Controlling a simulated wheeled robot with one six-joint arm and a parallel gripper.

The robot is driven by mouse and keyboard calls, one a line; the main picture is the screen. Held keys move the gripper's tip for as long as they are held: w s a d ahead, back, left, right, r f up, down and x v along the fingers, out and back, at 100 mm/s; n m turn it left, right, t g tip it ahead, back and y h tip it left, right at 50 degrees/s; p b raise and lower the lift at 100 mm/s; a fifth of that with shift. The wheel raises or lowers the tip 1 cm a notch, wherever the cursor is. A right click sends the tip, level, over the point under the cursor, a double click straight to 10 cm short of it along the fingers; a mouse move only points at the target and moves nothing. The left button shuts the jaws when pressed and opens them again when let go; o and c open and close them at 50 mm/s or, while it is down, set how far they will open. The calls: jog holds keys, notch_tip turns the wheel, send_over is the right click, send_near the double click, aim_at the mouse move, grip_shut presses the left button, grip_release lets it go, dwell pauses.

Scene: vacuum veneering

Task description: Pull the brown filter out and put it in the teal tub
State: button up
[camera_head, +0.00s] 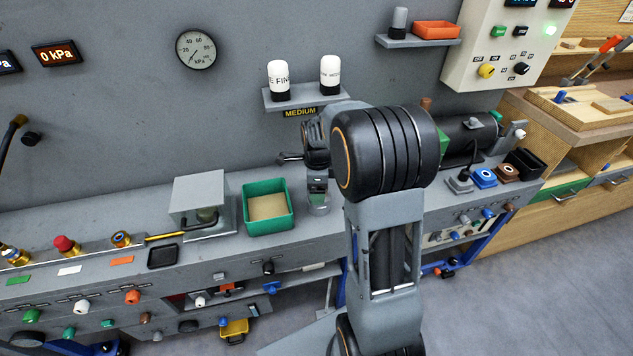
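The teal tub (247,220) stands open on the grey bench left of my arm, with a tan bottom showing and nothing clear inside. I cannot tell for sure which brown thing is the filter. A brown block with a pale ring (508,172) sits at the bench's right end, beside a blue one. A brown knob (509,207) is on the front below it, another brown knob (145,318) is on the lower left front, and a brown top shows behind my arm. My wrist is right of the tub, partly behind my big arm joint; my gripper's fingers are not clearly visible.
A shelf (305,101) with two white-and-black bottles hangs above. A black cylinder (468,135) lies at the right. Coloured knobs line the bench front. The floor at right is clear.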

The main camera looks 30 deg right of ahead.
jog(key=shift+f, duration=0.1)
jog(key=shift+c, duration=0.3)
jog(key=c, duration=1)
jog(key=shift+r+p, duration=1.65)
jog(key=shift+r, duration=0.3)
jog(key=shift+c, duration=0.2)
